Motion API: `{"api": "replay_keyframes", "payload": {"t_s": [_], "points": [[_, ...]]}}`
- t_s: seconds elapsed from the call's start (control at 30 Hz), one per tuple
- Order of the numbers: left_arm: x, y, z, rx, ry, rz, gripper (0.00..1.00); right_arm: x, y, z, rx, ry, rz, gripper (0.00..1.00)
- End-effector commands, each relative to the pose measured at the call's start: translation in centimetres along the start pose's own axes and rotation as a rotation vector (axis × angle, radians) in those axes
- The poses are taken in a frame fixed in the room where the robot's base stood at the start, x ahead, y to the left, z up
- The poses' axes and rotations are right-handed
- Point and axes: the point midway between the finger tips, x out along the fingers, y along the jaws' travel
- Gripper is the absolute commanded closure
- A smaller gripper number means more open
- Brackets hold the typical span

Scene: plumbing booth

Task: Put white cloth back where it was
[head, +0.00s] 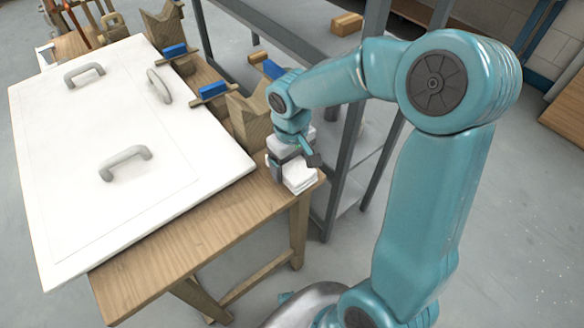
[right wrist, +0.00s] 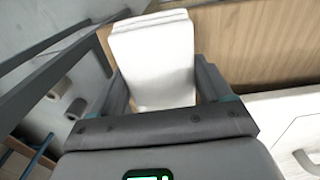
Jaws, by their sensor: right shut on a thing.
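The white cloth (head: 299,178) is a folded stack at the right end of the wooden table (head: 160,262). My right gripper (head: 293,160) is over it, with its fingers on either side. In the right wrist view the cloth (right wrist: 155,60) fills the space between the two fingers of my right gripper (right wrist: 160,98), which is shut on it. The cloth is at the tabletop near the corner; I cannot tell whether it rests on the wood or is just above it. My left gripper is not in view.
A large white panel with grey handles (head: 130,190) covers most of the table. Wooden V-blocks (head: 248,118) and blue-handled tools (head: 212,90) stand along its far edge. A grey metal shelf frame (head: 345,130) rises close behind the cloth. The front table strip is bare.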

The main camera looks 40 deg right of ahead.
Motion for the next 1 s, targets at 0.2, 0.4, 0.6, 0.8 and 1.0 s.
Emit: {"api": "replay_keyframes", "payload": {"t_s": [0.2,0.4,0.6,0.8,1.0], "points": [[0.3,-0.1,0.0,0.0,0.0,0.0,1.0,1.6,0.1,0.0,0.001,0.0,0.0,0.46],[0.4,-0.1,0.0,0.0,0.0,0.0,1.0,1.7,0.1,0.0,0.001,0.001,0.0,0.46],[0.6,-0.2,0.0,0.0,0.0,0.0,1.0,1.9,0.1,0.0,0.001,0.0,0.0,0.0],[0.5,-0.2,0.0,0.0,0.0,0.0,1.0,1.8,0.1,0.0,0.001,0.001,0.0,0.0],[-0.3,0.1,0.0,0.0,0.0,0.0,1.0,-0.8,0.1,-0.1,0.001,0.006,0.001,0.0]]}}
